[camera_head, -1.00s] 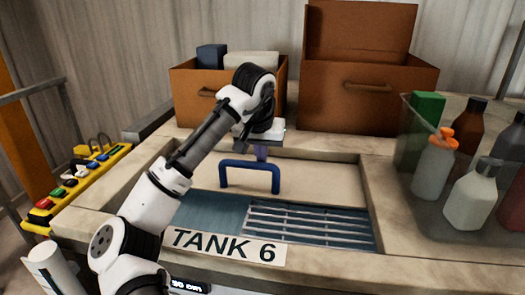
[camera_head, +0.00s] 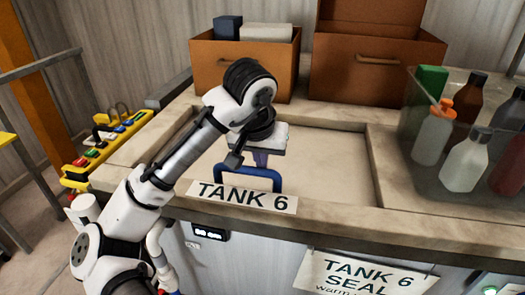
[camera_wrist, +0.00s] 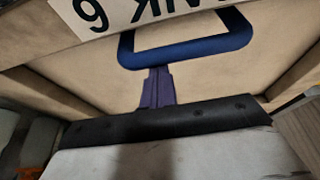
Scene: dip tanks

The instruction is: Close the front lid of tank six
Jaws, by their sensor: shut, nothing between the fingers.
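The beige front lid (camera_head: 325,180) of tank six spans the tank opening up to the front rim, and no water or grating shows. Its blue handle (camera_head: 262,171) is close behind the TANK 6 label (camera_head: 243,196). My gripper (camera_head: 261,160) is shut and empty, just behind the handle, with its fingers pointing down. In the wrist view the purple fingers (camera_wrist: 157,88) are together and meet or overlap the handle's bar (camera_wrist: 185,53); I cannot tell if they touch. My arm hides the left part of the lid.
Two brown boxes (camera_head: 243,62) stand behind the tank. A clear bin (camera_head: 425,180) with several bottles is at the right. A yellow panel with coloured buttons (camera_head: 103,150) is at the left. A TANK 6 SEAL sign (camera_head: 365,272) hangs on the front.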

